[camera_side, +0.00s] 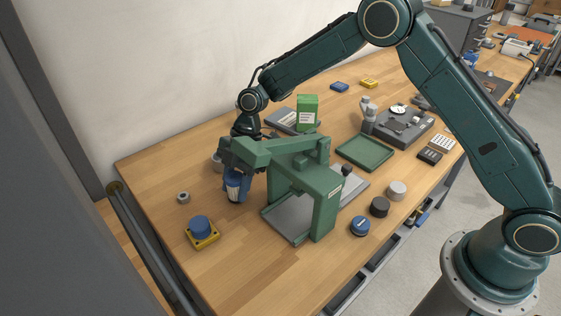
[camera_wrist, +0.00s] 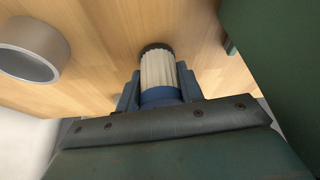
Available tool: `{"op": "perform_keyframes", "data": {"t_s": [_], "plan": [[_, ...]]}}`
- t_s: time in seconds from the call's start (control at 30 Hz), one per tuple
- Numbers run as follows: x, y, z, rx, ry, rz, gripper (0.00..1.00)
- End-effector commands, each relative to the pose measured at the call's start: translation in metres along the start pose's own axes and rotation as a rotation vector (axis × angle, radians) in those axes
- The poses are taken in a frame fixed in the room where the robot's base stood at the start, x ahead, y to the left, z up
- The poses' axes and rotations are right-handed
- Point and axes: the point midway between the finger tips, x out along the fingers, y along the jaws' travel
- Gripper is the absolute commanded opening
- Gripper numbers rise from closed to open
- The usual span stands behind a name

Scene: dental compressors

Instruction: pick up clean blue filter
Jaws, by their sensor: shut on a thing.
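My gripper (camera_side: 238,174) is left of the green frame in the side view, low over the table and pointing down. It is shut on the filter (camera_side: 234,192), which shows a blue body with a pale part. In the wrist view the filter (camera_wrist: 158,70) has white pleats, a blue band near my gripper and a dark far end. It sits between both fingers (camera_wrist: 158,92). Whether the filter touches the table cannot be told.
A green frame (camera_side: 329,188) on a grey plate stands just right of my gripper. A blue cylinder (camera_side: 201,226) sits on a yellow base (camera_side: 206,241) in front. A small grey ring (camera_side: 183,197) lies to the left. A green tray (camera_side: 365,152) is farther right.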

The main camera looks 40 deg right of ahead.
Motion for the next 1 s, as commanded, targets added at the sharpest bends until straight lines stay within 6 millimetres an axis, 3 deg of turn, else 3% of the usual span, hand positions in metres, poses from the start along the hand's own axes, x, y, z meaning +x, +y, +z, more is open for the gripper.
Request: {"op": "perform_keyframes", "data": {"t_s": [0.37,1.0], "plan": [[-0.036,0.001,-0.015,-0.002,0.001,0.005,0.15],[-0.160,0.001,-0.066,-0.001,0.000,0.005,0.15]]}}
